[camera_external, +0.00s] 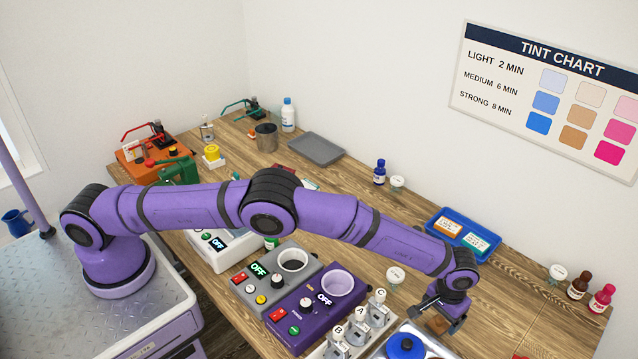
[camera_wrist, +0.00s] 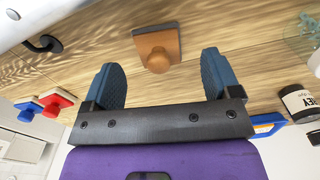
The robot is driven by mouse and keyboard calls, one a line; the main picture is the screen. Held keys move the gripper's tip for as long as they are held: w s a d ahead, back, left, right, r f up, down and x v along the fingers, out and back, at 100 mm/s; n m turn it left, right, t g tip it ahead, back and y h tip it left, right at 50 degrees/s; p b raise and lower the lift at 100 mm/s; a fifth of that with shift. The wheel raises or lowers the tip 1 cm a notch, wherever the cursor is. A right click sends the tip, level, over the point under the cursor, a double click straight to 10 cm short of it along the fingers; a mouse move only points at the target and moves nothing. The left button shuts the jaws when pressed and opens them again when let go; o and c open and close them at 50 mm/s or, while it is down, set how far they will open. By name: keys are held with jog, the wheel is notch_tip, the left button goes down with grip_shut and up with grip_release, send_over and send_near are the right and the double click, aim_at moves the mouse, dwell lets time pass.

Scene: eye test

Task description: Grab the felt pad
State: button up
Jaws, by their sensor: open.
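A brown block with a round knob (camera_wrist: 158,46) lies on the wood-grain table in the wrist view, just beyond and between my fingertips. It looks like the felt pad, though its material is hard to tell. In the external view it shows as a small brown patch (camera_external: 437,326), partly hidden under my gripper (camera_external: 442,304). My gripper is open and empty, with its two blue fingers (camera_wrist: 160,76) spread wide on either side of the knob's line and apart from it.
A tray with a blue round-lidded thing (camera_external: 405,347) stands close left of my gripper, beside several lettered bottles (camera_external: 359,317). A blue tray (camera_external: 434,222) with cards lies behind. Red (camera_wrist: 57,101) and blue (camera_wrist: 27,109) knobbed things show left in the wrist view.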

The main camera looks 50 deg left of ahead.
aim_at(441, 318)
jog(key=shift+d+f, duration=0.1)
jog(key=shift+f, duration=1.4)
jog(key=c, duration=1)
